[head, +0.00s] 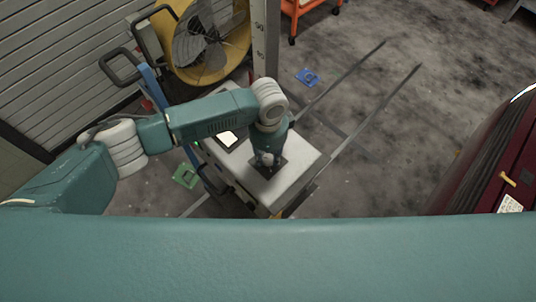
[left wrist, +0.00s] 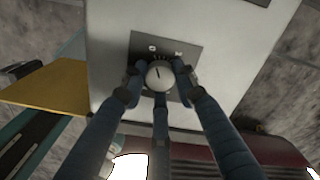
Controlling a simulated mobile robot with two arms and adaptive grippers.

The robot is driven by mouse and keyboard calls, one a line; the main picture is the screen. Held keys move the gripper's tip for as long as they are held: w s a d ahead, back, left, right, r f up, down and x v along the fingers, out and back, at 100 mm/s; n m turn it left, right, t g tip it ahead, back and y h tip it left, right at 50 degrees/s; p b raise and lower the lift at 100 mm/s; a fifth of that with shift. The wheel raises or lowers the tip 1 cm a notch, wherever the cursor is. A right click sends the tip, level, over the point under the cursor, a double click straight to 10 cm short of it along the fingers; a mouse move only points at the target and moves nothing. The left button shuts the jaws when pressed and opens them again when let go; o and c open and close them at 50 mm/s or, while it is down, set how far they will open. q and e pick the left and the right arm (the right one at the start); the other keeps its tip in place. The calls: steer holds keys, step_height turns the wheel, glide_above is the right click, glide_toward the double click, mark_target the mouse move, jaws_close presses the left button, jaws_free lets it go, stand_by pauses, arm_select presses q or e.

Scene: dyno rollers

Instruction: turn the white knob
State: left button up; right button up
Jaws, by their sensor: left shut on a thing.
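The white knob (left wrist: 159,75) sits on a dark square plate (left wrist: 140,44) with small white marks, on top of a pale grey box. It has a dark pointer line, seen in the left wrist view. My left gripper (left wrist: 157,82) is shut on the knob, its blue-grey fingers around it from the sides and below. In the head view my left gripper (head: 266,160) reaches down onto the dark plate (head: 272,168), and the knob is mostly hidden there. My right gripper is not in view.
The pale box (head: 305,160) stands on the grey floor beside long metal rails (head: 340,80). A yellow fan (head: 205,45) stands behind it, near a blue hand truck (head: 152,85). A dark red vehicle (head: 480,165) is at the right. Open floor lies between.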

arm_select(q)
steer(key=shift+m, duration=1.5)
steer(key=m, duration=0.9)
steer(key=shift+w+b, duration=0.1)
steer(key=shift+b, duration=0.2)
steer(key=m+b, duration=0.1)
steer(key=m, duration=0.5)
steer(key=m+b, duration=0.1)
steer(key=m, duration=0.3)
steer(key=shift+m, duration=0.3)
steer(key=shift+r+m+b, duration=0.1)
steer(key=shift+m+b, duration=0.2)
steer(key=shift+m, duration=0.1)
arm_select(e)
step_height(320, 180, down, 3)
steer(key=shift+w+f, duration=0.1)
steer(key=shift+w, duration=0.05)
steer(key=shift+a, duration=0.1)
